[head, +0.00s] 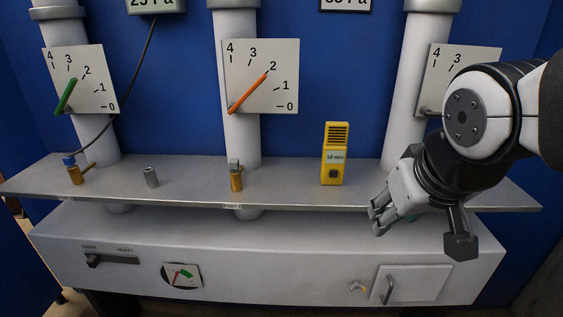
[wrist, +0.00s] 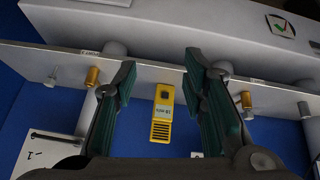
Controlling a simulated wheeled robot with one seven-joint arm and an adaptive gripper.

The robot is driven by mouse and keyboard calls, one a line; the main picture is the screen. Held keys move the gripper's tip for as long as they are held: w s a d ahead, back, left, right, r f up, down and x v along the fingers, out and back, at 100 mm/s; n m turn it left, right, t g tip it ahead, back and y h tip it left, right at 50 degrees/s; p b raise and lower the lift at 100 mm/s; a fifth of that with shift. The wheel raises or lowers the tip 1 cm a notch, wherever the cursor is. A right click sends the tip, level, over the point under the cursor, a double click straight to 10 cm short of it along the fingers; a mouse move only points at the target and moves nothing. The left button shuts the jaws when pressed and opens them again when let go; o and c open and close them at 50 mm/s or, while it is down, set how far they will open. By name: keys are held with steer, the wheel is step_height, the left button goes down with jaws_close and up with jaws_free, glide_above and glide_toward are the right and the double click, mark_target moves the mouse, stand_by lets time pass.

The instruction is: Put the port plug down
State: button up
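A small grey plug (head: 151,177) stands upright on the shelf, left of the middle brass port (head: 236,179), which has a grey cap-like piece on top. In the wrist view, a similar grey plug (wrist: 50,77) stands on the shelf beside a brass port (wrist: 92,77); my arm hides that part in the head view. I cannot tell which plug the task means. My gripper (head: 376,214) is at the shelf's front right. Its fingers (wrist: 160,62) are wide apart in the wrist view, with nothing held between them.
A yellow timer (head: 335,154) stands on the shelf (head: 195,187); it also shows beyond my fingers in the wrist view (wrist: 161,112). A brass port with a blue top and black hose (head: 73,171) is at far left. White pipes rise behind.

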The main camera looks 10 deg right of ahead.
steer(key=s+a+n+g+y, duration=0.1)
steer(key=s+a, duration=0.4)
steer(key=s, duration=0.2)
steer(key=shift+f+g+y, duration=0.3)
steer(key=shift+f+y, duration=0.05)
steer(key=shift+y, duration=0.05)
stand_by(1.1)
